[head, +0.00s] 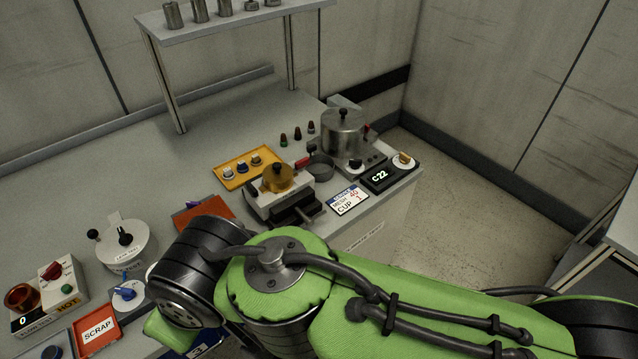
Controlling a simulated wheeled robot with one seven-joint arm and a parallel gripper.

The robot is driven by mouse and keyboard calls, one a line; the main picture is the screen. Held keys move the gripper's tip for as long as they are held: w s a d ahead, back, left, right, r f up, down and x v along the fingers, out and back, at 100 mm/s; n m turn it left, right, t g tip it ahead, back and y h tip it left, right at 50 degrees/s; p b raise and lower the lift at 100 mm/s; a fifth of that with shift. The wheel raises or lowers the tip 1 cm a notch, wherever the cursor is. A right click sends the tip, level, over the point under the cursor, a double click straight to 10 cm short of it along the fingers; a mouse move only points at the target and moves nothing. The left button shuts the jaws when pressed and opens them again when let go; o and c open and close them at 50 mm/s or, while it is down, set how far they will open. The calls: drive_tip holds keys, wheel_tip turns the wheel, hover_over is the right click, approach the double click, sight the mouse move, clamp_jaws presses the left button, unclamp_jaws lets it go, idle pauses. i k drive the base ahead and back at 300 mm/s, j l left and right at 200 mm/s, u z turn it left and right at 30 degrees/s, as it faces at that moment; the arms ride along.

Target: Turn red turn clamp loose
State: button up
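A small red lever (303,162) shows beside the white device with an amber dome (277,178), in the middle of the bench. Another small red part (367,130) shows at the right side of the steel pot (343,130). I cannot tell for sure which of them is the turn clamp, nor whether it is tight or loose. My green arm crosses the lower part of the head view, in front of the bench. My gripper does not show in this view.
The grey bench (100,180) holds a yellow tray (232,182) of small parts, a black C22 display (386,177), a white round device (127,240) and a red scrap tray (84,349). A raised shelf (200,29) stands at the back. The bench's back left is clear.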

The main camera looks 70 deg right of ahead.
sight(300, 165)
drive_tip(key=z, duration=1.95)
